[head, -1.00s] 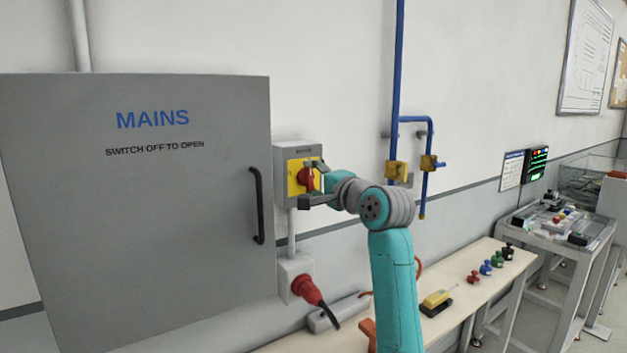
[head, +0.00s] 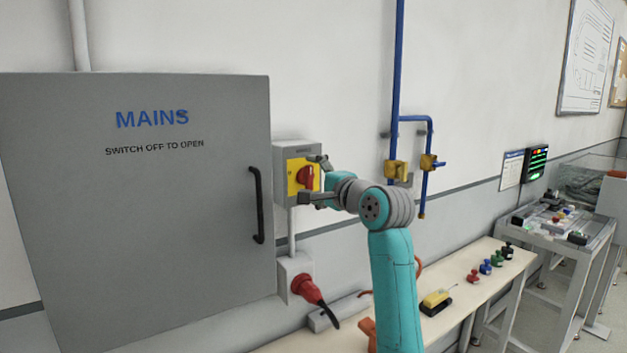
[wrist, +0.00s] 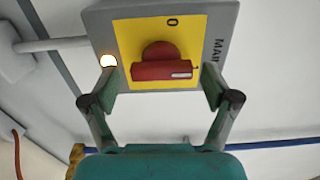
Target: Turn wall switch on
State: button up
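The wall switch (head: 283,165) is a grey box with a yellow plate and a red rotary knob (head: 306,178). In the wrist view the knob (wrist: 163,70) has its bar lying across the picture, its white mark at the right end, toward the MAINS lettering; the 0 mark is off to the side. In the head view the bar looks roughly upright. A bright light spot (wrist: 108,60) shows at the plate's left corner, by a finger. My gripper (head: 311,179) faces the switch. Its fingers (wrist: 159,76) are spread on both sides of the knob, with gaps.
A grey MAINS cabinet (head: 150,220) with a black handle (head: 257,205) stands just left of the switch. Blue pipes (head: 397,90) with brass valves run to the right. A bench (head: 480,275) lies beneath.

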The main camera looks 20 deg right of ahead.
jog(key=v, duration=1.2)
jog(key=shift+r, duration=0.1)
dwell(0.4)
